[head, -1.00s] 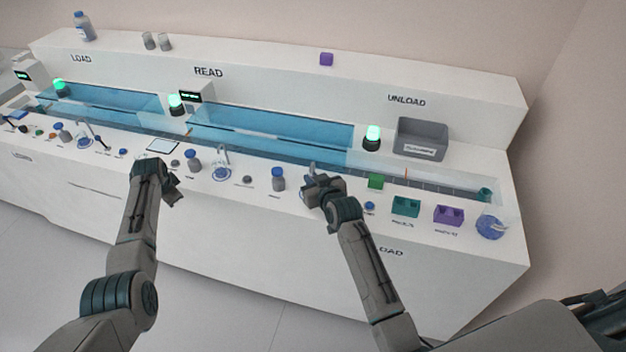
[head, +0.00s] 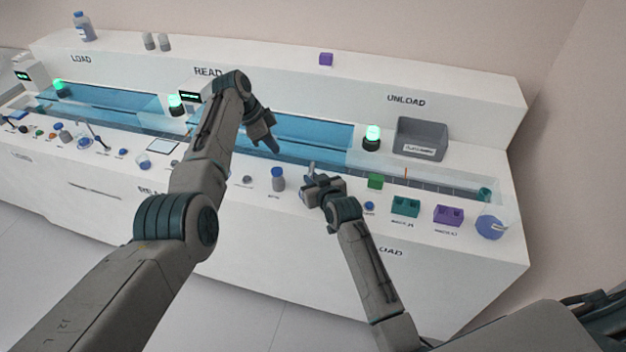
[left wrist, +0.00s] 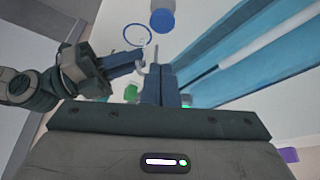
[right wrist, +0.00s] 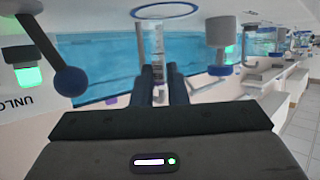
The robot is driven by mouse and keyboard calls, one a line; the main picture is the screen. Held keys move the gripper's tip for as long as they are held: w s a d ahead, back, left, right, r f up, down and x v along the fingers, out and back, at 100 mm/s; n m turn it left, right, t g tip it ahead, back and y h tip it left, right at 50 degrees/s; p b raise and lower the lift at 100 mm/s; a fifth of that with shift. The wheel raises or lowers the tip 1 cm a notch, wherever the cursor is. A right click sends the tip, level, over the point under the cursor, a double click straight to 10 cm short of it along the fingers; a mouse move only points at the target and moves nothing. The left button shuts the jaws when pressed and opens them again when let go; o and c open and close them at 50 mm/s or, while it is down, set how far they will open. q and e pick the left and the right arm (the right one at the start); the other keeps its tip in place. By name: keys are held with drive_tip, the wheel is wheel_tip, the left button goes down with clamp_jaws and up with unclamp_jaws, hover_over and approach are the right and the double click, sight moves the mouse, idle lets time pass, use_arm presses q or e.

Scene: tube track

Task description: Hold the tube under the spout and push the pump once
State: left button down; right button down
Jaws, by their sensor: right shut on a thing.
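My right gripper (head: 318,182) is shut on a slim clear tube (right wrist: 158,42), which stands between its fingers in the right wrist view. The tube's tip (head: 311,167) shows above the gripper in the head view. My left gripper (head: 268,140) is raised over the bench, left of and above the right one. Its fingers look closed together and empty in the left wrist view (left wrist: 160,85). In the head view my left arm hides the pump with the spout. A dispenser-like shape (right wrist: 258,65) shows behind the bottle in the right wrist view; I cannot tell its details.
A blue-capped bottle (head: 278,180) stands left of my right gripper. Clear blue covers (head: 320,130) run behind the bench front.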

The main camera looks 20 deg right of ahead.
use_arm(q)
drive_tip(key=shift+f, duration=2.9)
drive_tip(key=shift+r, duration=0.1)
wheel_tip(320, 180, up, 7)
idle(1.0)
use_arm(e)
drive_tip(key=shift+a, duration=0.1)
